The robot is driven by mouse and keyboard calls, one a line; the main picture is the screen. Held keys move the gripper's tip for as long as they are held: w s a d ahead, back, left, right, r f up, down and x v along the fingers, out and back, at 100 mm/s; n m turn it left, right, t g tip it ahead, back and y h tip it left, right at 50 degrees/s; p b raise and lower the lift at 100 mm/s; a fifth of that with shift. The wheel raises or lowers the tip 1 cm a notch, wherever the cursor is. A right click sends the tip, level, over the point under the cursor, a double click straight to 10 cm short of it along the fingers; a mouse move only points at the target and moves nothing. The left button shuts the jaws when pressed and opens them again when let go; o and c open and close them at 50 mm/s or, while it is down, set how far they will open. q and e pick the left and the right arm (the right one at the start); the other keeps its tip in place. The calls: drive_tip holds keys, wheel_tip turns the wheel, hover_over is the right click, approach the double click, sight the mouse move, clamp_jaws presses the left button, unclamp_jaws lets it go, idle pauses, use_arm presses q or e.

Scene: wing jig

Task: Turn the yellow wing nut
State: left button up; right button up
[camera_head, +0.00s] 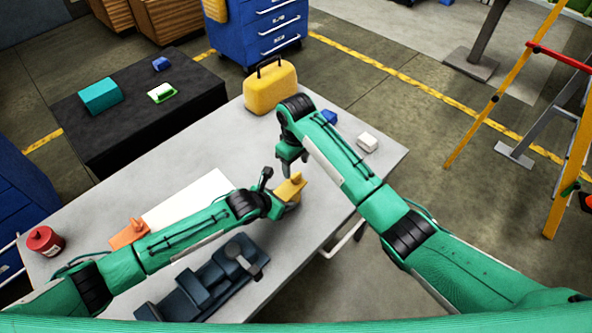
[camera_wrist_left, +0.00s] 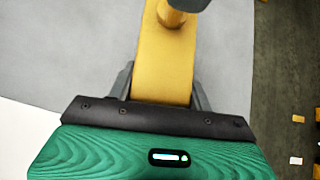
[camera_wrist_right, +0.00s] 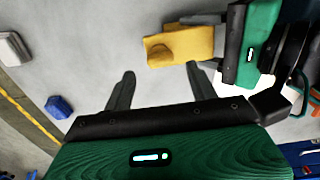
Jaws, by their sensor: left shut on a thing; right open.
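A yellow piece (camera_head: 290,190) with a small raised knob, which looks like the wing nut (camera_head: 296,177), is near the table's right edge. My left gripper (camera_head: 279,200) is shut on its flat yellow part. In the left wrist view the yellow part (camera_wrist_left: 163,70) runs between the fingers, with a round yellow post (camera_wrist_left: 178,14) at the top. My right gripper (camera_head: 290,168) is open and empty, close behind the yellow piece. In the right wrist view its fingers (camera_wrist_right: 160,90) are apart, with the yellow piece (camera_wrist_right: 188,43) beyond them, not between them.
An orange piece (camera_head: 130,234) and a white board (camera_head: 195,198) lie on the grey table (camera_head: 225,150). A dark fixture (camera_head: 205,283), red can (camera_head: 44,240), yellow case (camera_head: 270,90), blue block (camera_head: 329,117) and white block (camera_head: 367,142) also stand there.

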sight(296, 174)
use_arm(q)
drive_tip(key=shift+r, duration=0.1)
use_arm(e)
wheel_tip(296, 174, up, 8)
drive_tip(key=shift+f, duration=0.15)
use_arm(q)
drive_tip(key=shift+f, duration=0.25)
use_arm(e)
drive_tip(key=shift+f, duration=0.15)
use_arm(q)
drive_tip(key=o, duration=1.4)
drive_tip(key=shift+s+a+r+b, duration=0.3)
drive_tip(key=b+v, duration=0.2)
drive_tip(key=v, duration=1)
drive_tip(key=shift+s+a+r, duration=0.1)
drive_tip(key=shift+s+r, duration=0.1)
drive_tip(key=shift+r, duration=0.15)
use_arm(e)
wheel_tip(296, 174, down, 3)
drive_tip(key=shift+r, duration=0.15)
